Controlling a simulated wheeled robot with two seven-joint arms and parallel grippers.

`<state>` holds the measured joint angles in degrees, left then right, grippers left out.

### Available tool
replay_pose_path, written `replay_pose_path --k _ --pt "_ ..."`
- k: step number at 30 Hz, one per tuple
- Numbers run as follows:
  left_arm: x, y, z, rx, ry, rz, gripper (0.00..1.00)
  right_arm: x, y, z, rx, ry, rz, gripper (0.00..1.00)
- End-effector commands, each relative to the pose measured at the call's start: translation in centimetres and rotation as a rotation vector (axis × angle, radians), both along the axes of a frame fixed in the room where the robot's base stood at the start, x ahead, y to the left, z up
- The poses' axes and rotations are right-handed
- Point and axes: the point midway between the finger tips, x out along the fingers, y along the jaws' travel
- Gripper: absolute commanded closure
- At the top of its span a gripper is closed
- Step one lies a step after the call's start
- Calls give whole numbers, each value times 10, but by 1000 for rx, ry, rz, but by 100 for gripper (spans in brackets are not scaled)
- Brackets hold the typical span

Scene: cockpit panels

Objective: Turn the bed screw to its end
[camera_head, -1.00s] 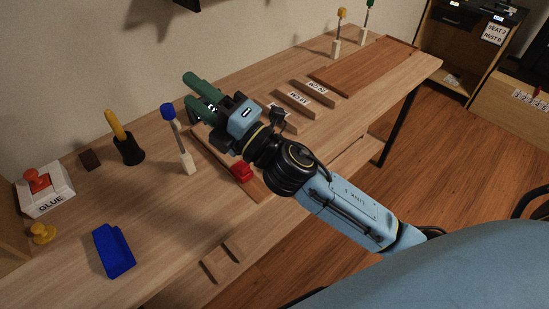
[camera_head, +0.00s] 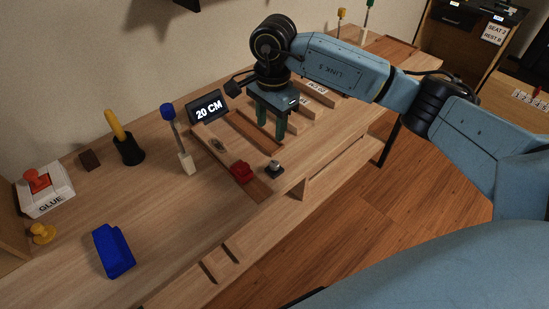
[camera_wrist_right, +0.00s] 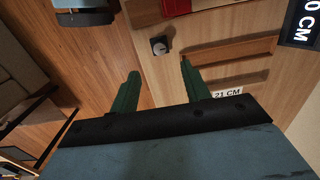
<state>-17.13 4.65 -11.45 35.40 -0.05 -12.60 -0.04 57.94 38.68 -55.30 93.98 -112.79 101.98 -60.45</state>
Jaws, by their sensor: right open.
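The small grey knob with a dark block (camera_head: 274,168), which looks like the bed screw, sits near the bench's front edge, just right of a red block (camera_head: 241,173). It also shows in the right wrist view (camera_wrist_right: 159,45), ahead of the fingertips. My right gripper (camera_head: 272,125) is open and empty, its green fingers pointing down beyond the knob in the head view. In the right wrist view the gripper (camera_wrist_right: 159,68) has its fingers apart, with the knob ahead between their lines and not touched. My left gripper is out of view.
A black display reading "20 CM" (camera_head: 208,111) stands behind a brown wooden board (camera_head: 213,148). Labelled wooden strips (camera_head: 318,91) lie right of the gripper. A blue-topped stick (camera_head: 176,135) stands at left.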

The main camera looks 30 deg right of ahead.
Motion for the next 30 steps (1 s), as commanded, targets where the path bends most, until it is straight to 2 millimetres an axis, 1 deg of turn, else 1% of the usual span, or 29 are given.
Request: replay_pose_path --k 1,3,5,7,11,18,21,25,30 --pt "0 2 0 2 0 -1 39 1 -7 1 -27 1 -2 53" --pt "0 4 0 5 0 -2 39 1 -11 -1 -44 6 -3 53" --pt "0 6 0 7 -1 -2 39 1 -11 -6 -47 7 -2 53" --pt "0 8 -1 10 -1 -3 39 0 -11 -16 -45 7 -2 53" --pt "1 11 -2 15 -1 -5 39 0 -10 -41 -42 10 -4 53" --pt "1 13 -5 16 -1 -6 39 0 -9 -92 -40 10 -3 53" --pt "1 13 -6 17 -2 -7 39 0 -10 -109 -41 9 -4 53" --pt "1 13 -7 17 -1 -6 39 1 -9 -123 -40 7 -3 53" --pt "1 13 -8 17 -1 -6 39 1 -10 -131 -40 5 -2 53"
